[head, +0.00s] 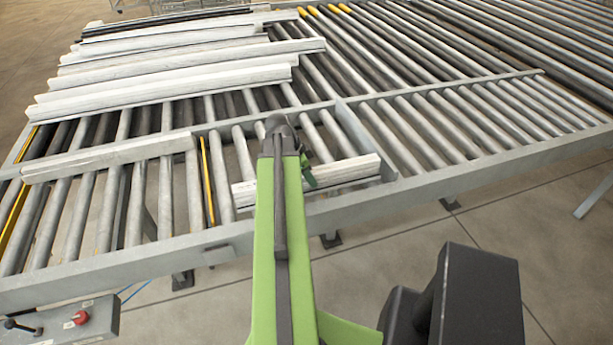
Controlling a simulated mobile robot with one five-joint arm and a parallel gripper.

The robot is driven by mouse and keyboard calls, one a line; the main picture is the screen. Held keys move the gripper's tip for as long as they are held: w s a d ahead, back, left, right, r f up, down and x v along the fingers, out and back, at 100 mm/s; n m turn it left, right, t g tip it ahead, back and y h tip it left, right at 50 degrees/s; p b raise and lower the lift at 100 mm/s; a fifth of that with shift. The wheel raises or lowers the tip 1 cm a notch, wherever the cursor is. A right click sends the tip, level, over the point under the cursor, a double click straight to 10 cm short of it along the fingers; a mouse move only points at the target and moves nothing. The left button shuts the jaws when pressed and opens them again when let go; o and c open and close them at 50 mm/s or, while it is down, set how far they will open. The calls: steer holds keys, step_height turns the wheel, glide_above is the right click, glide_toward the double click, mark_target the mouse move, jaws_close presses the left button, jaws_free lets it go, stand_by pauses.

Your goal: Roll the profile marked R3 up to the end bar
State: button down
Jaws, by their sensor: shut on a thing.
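A short white profile (342,172) lies across the rollers of the near lane, running left to right. My green arm crosses in front of its middle. No R3 mark is readable on it from here. My gripper (309,174) is mostly hidden behind the arm; a small green part shows at the profile, and it is shut on this profile. The profile's right end is close to a grey crossbar (360,137), which looks like the end bar. I cannot tell whether they touch.
Another white profile (110,157) lies on the rollers at left. Several long white profiles (180,65) lie on the far lane. Yellow strips (207,180) mark the rollers. A control box with a red button (80,317) is at lower left. Rollers (480,120) right of the crossbar are clear.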

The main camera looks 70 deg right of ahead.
steer(key=shift+s+d, duration=0.85)
steer(key=shift+s, duration=0.2)
steer(key=c, duration=0.9)
jaws_free()
steer(key=p+v, duration=1.6)
steer(key=v, duration=0.1)
steer(key=shift+w+r, duration=0.1)
steer(key=shift+w, duration=0.05)
